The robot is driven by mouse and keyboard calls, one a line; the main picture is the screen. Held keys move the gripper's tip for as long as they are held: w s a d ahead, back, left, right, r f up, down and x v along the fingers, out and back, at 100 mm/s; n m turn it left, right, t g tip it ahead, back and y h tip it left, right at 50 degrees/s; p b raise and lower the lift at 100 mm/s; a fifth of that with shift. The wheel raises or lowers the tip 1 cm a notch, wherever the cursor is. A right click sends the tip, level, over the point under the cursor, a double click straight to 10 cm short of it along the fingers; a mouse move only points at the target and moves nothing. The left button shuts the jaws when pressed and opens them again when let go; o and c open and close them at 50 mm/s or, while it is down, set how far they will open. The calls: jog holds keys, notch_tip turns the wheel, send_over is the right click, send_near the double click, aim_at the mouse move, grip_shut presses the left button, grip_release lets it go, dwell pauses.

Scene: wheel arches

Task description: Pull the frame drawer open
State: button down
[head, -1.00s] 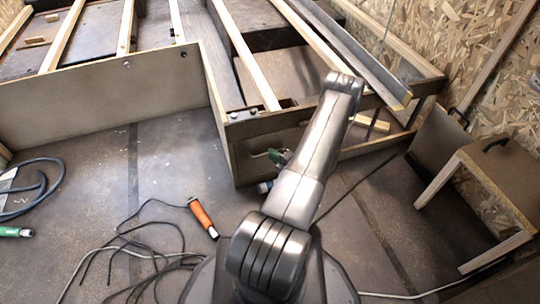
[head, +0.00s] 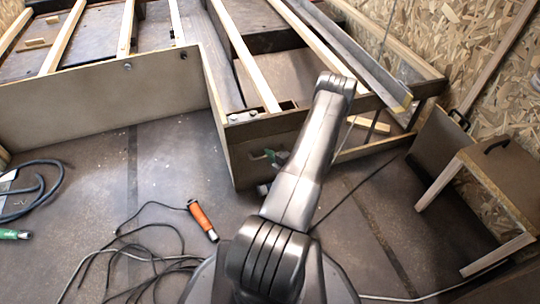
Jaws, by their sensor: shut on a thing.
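The wooden frame (head: 238,122) stands beyond my arm, with a brown drawer front (head: 240,168) at its near corner. The gripper is shut on the handle as far as I can see; the fingers are mostly hidden. The drawer front looks nearly flush with the frame; I cannot tell if there is a gap.
An orange-handled tool (head: 203,220) and dark loose cables (head: 150,262) lie on the floor at left front. A blue hose (head: 40,195) lies far left. Floor is open between the tool and the drawer.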

jog(key=s+d, duration=0.3)
jog(key=s, duration=0.7)
jog(key=s+d, duration=0.4)
jog(key=s, duration=0.7)
jog(key=shift+s+b, duration=0.2)
jog(key=shift+b, duration=0.25)
jog(key=c, duration=1.7)
grip_release()
jog(key=shift+c, duration=0.2)
jog(key=p+v, duration=0.3)
jog(key=v, duration=1)
jog(key=shift+s+d, duration=0.25)
jog(key=shift+r, duration=0.1)
jog(key=b+x, duration=0.3)
jog(key=x, duration=1.1)
